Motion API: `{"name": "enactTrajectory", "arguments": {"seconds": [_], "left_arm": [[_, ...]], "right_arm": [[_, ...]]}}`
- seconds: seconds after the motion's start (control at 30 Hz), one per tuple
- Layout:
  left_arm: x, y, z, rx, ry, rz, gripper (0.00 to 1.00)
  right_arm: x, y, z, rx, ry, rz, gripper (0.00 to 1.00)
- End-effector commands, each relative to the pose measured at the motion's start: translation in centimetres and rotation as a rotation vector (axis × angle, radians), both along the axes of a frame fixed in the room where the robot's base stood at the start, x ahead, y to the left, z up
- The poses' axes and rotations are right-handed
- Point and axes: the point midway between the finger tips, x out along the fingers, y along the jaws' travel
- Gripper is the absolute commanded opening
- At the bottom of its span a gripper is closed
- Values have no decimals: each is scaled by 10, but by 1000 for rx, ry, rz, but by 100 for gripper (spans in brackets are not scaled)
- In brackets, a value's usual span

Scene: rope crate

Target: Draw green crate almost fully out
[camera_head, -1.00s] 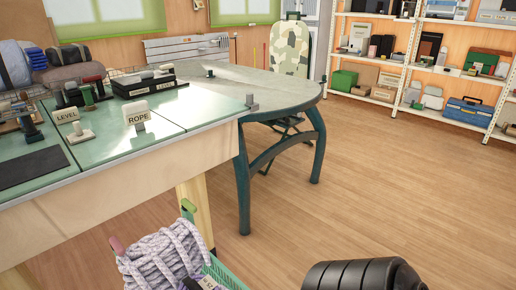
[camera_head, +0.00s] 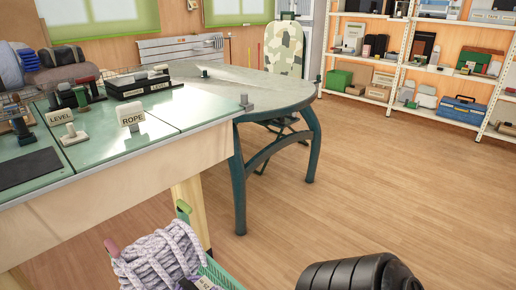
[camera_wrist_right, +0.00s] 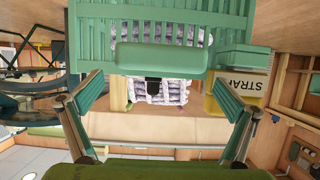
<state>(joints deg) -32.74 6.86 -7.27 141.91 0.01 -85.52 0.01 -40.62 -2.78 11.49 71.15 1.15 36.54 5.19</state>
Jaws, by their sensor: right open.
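The green crate (camera_head: 222,274) is at the bottom of the head view, below the table edge, with coiled pale rope (camera_head: 158,258) in it. In the right wrist view the slatted green crate (camera_wrist_right: 90,40) fills the top, with a rounded green handle (camera_wrist_right: 160,58) across its front and rope behind it. My right gripper (camera_wrist_right: 159,76) is open, its two fingers spread to either side of the handle. No grip on the handle shows. My left gripper is out of view.
A grey round-ended table (camera_head: 260,88) stands behind. The wooden floor (camera_head: 400,190) at right is open.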

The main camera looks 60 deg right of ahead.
Motion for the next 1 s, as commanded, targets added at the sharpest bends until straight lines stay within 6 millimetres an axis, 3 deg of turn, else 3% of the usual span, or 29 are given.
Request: {"name": "enactTrajectory", "arguments": {"seconds": [0.5,1.0], "left_arm": [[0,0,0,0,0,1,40],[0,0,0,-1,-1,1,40]], "right_arm": [[-1,0,66,1,1,0,100],[-1,0,75,1,2,-1,100]]}}
